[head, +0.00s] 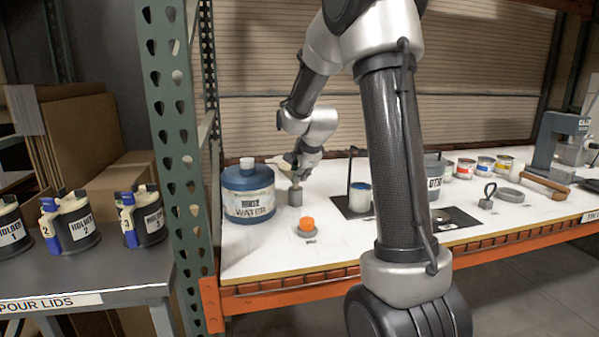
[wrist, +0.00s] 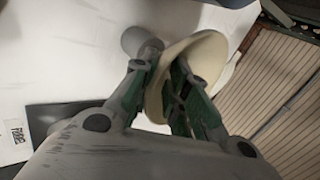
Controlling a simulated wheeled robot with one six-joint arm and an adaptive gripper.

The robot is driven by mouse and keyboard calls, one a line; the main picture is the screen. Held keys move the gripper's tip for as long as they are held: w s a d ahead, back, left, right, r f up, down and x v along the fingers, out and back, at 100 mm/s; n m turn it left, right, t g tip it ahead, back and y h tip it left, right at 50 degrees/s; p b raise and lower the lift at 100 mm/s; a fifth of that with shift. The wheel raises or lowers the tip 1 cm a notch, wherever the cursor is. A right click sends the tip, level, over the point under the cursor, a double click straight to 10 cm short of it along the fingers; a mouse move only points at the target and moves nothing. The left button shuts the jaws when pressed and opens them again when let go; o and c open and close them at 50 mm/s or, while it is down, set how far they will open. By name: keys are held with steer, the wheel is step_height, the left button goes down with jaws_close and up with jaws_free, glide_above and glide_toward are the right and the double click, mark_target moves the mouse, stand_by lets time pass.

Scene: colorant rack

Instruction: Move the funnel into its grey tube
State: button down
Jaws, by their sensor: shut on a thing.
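My gripper (head: 298,170) is shut on the cream funnel (head: 278,163), at the left part of the white table. In the wrist view the funnel's wide cone (wrist: 192,62) sits at the fingers of my gripper (wrist: 165,72), tilted in this view. The short grey tube (head: 295,197) stands upright on the table just below my gripper, right of the blue water jug. It also shows in the wrist view (wrist: 138,38), beside the funnel's cone. The funnel's narrow end is mostly hidden, and I cannot tell whether it is inside the tube.
The blue water jug (head: 248,195) stands close on the left. An orange-topped piece (head: 306,225) sits in a grey ring in front. A blue-and-white can (head: 360,196) stands on a dark stand to the right. A green rack post (head: 178,130) rises at the left.

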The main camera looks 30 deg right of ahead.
steer(key=shift+f, duration=1.1)
steer(key=c, duration=1.3)
jaws_free()
steer(key=shift+r, duration=0.1)
